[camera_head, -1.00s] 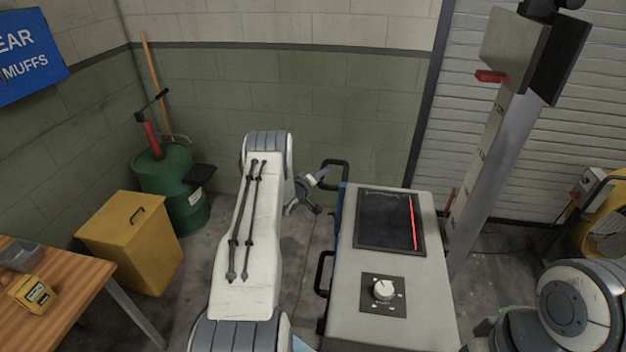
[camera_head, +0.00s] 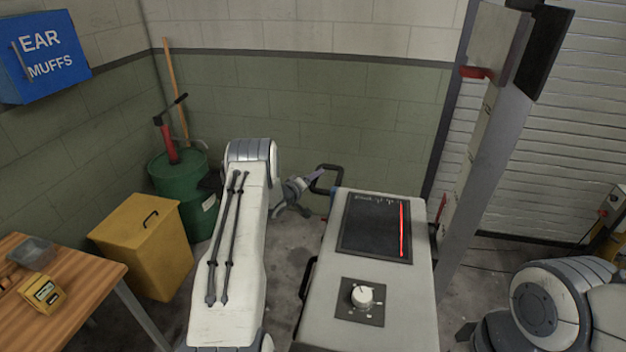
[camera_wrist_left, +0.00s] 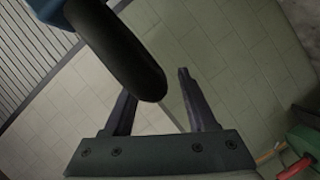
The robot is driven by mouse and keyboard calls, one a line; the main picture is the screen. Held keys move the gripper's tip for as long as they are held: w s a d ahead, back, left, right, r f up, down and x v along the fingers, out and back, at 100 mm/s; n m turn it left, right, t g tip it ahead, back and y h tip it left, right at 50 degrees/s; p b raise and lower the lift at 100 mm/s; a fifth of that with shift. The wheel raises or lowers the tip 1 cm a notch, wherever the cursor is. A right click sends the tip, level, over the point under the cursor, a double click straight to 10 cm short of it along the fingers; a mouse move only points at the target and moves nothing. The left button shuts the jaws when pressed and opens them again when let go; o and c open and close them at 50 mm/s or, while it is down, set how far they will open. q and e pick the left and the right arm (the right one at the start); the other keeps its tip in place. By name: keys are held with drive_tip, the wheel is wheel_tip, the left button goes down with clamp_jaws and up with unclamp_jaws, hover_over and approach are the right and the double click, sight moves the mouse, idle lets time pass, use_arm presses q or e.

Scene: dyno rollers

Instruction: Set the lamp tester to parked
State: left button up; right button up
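The grey console cart (camera_head: 405,300) has a dark screen with a red line and a white dial (camera_head: 362,296) on a black plate. A tall grey post (camera_head: 487,150) carries a box head with a red lever (camera_head: 474,72). Which of these is the lamp tester I cannot tell; labels are too small. My left gripper (camera_head: 312,192) is beside the black loop handle (camera_head: 328,180) at the cart's far left corner. In the left wrist view, a thick black bar (camera_wrist_left: 125,50) crosses in front of the spread, open fingers (camera_wrist_left: 157,85). Contact is unclear. My right gripper is out of view.
A wooden table (camera_head: 75,285) with a small yellow device (camera_head: 42,293) stands at left. A yellow bin (camera_head: 145,245) and a green drum (camera_head: 185,195) stand by the wall. A second black handle (camera_head: 305,285) is on the cart's left side. Bare floor lies between the bin and my left arm.

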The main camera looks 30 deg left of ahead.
use_arm(q)
drive_tip(key=b+v, duration=0.3)
drive_tip(key=v, duration=0.7)
drive_tip(key=shift+s, duration=0.25)
drive_tip(key=shift+r, duration=0.15)
